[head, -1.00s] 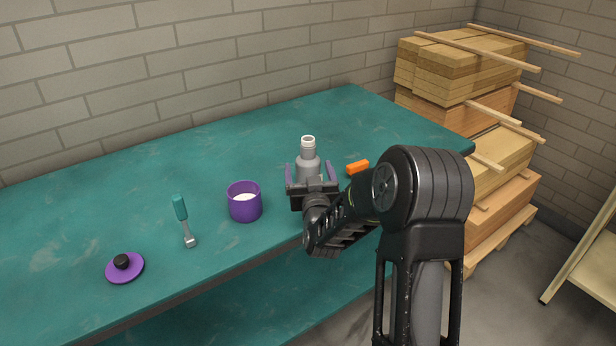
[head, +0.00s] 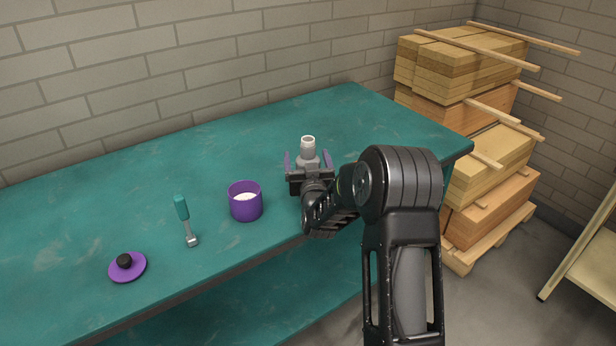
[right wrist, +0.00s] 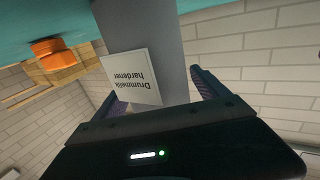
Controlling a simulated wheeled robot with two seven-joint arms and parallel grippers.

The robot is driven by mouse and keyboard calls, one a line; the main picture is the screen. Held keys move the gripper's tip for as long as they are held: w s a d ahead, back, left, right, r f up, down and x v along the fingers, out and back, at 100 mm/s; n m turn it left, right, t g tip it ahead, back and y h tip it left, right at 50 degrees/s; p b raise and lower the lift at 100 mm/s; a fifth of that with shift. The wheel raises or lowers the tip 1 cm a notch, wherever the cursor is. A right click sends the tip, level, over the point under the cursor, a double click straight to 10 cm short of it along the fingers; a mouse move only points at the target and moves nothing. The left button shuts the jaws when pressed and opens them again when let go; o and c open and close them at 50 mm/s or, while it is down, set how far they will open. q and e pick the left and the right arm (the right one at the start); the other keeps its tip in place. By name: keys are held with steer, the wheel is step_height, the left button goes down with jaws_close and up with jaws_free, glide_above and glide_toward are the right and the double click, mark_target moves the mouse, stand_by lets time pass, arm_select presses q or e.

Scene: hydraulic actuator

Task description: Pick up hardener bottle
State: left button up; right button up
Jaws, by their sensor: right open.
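The hardener bottle (head: 308,150) is grey with a pale neck and stands upright on the teal table. Its lower part is hidden behind my right gripper in the head view. In the right wrist view the right gripper's fingers (right wrist: 160,90) also sit to both sides, with gaps beside the bottle. My left gripper is not in view.
A purple cup (head: 245,203) with white contents stands left of the bottle. A teal-handled hammer (head: 186,222) and a purple lid with a black knob (head: 127,267) lie further left. An orange block (right wrist: 50,47) shows in the right wrist view. The table's back is clear.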

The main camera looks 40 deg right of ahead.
steer(key=shift+c, duration=0.2)
steer(key=c, duration=1.5)
steer(key=shift+c, duration=0.2)
step_height(320, 180, up, 10)
steer(key=shift+r+b, duration=0.1)
steer(key=shift+b, duration=0.3)
